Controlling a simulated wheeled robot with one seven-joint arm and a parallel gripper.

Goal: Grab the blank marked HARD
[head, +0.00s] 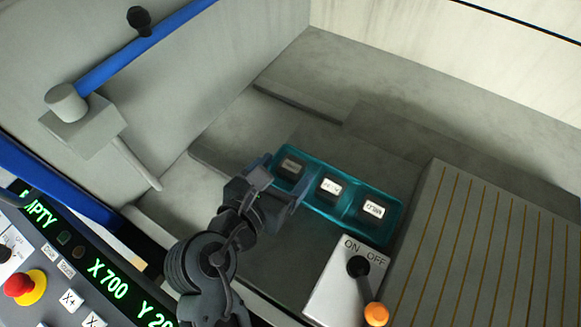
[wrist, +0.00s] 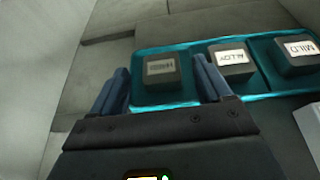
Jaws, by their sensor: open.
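The blank marked HARD (wrist: 161,69) is a dark grey block with a dim, upside-down label. It sits in the left compartment of a teal tray (wrist: 165,103), and it also shows at the tray's upper-left end in the head view (head: 291,166). My gripper (wrist: 161,64) is open and empty. In the wrist view its two blue fingers stand left and right of this blank, with the blank seen between them. In the head view my gripper (head: 281,182) is at that end of the tray. I cannot tell how far the fingers are above the blank.
The ALLOY blank (wrist: 230,60) and the MILD blank (wrist: 296,56) fill the other compartments. An ON/OFF switch box (head: 335,285) with an orange-tipped lever stands below the tray. A control panel (head: 75,262) is at lower left, a slatted block (head: 480,240) at right.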

